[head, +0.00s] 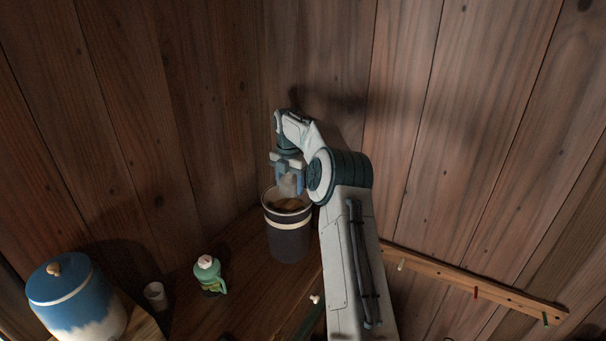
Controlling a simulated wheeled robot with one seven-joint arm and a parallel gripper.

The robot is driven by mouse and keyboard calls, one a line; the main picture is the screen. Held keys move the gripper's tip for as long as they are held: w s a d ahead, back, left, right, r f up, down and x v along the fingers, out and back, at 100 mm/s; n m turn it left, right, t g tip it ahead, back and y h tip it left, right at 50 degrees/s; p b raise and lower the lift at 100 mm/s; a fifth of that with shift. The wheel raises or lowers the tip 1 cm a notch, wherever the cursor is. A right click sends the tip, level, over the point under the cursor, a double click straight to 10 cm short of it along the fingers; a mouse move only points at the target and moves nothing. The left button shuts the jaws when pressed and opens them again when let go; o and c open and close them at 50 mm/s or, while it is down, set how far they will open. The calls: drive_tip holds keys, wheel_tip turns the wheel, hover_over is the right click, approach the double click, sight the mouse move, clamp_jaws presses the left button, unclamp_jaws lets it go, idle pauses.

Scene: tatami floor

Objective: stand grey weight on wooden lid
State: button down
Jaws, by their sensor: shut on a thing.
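My gripper (290,181) points down in the head view, above the mouth of a dark crock. Its bluish fingers are shut on the grey weight (289,188), a small pale grey block partly covered by them. The wooden lid (286,204) shows as a brown surface inside the crock's rim, right below the weight. The weight is over the lid, and I cannot tell whether it touches it. The crock (289,242) is dark with a pale band near the top and stands upright. My arm hides part of its right side.
A blue and white lidded jar (75,305) stands at the lower left. Wooden walls rise close behind. A peg rail (480,286) runs along the right.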

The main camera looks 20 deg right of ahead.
sight(287, 191)
drive_tip(key=shift+w+a+f, duration=0.15)
drive_tip(key=shift+w+a, duration=0.25)
wheel_tip(287, 191, down, 4)
drive_tip(key=shift+d+r+p, duration=0.1)
drive_tip(key=shift+r+p, duration=0.15)
drive_tip(key=shift+p, duration=0.6)
drive_tip(key=shift+f, duration=0.25)
drive_tip(key=shift+f, duration=0.3)
drive_tip(key=shift+c, duration=2.2)
unclamp_jaws()
drive_tip(key=shift+s, duration=0.1)
drive_tip(key=shift+f, duration=0.1)
